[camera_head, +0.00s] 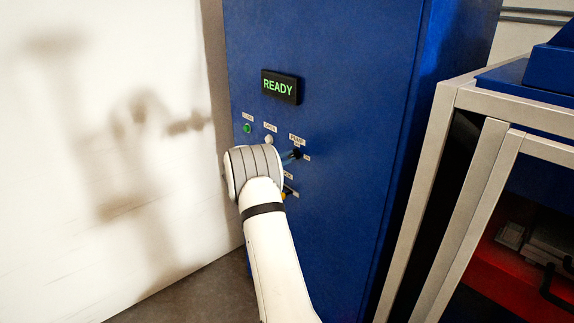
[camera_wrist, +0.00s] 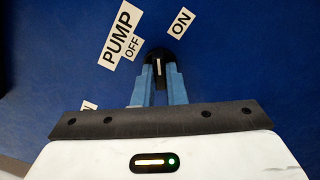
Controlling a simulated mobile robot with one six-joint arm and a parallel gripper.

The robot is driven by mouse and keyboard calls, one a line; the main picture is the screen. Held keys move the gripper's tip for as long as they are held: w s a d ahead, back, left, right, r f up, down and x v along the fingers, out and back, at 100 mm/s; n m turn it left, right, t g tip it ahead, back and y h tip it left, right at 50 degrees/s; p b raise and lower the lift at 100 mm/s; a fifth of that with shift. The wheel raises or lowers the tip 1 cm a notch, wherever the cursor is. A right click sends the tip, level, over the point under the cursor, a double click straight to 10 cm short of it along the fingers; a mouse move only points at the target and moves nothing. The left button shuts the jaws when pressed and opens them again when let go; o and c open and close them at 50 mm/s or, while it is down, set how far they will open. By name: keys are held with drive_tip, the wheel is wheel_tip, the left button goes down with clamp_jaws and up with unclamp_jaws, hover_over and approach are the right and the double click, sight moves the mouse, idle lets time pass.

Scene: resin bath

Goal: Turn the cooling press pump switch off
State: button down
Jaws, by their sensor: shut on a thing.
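The pump switch is a black rotary knob (camera_wrist: 158,54) with a white line on the blue cabinet face. In the wrist view, the PUMP and OFF labels lie to its upper left and the ON label (camera_wrist: 181,22) to its upper right. My gripper (camera_wrist: 160,74) has its two blue fingers closed on either side of the knob. The white line shows between the fingertips and runs roughly up and down the picture. In the head view, the dark knob (camera_head: 297,154) shows at the fingertips of my gripper (camera_head: 291,156), partly hidden by them.
The blue cabinet (camera_head: 350,120) carries a READY display (camera_head: 280,86) in green letters. A green lamp (camera_head: 247,128) and a pale button (camera_head: 269,140) sit left of the switch. Another control (camera_head: 290,191) is below, partly behind my wrist. A grey-framed cabinet (camera_head: 455,190) stands right.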

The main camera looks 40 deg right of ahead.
drive_tip(key=n, duration=0.5)
drive_tip(key=shift+n, duration=0.3)
drive_tip(key=n, duration=0.4)
drive_tip(key=shift+n+p, duration=0.3)
drive_tip(key=shift+n, duration=0.1)
drive_tip(key=shift+f+n, duration=0.1)
drive_tip(key=shift+n, duration=0.2)
drive_tip(key=c, duration=1.5)
unclamp_jaws()
drive_tip(key=a, duration=0.2)
drive_tip(key=a+b, duration=0.1)
drive_tip(key=a, duration=0.4)
drive_tip(key=shift+s+a+b, duration=0.3)
drive_tip(key=shift+a+b, duration=0.1)
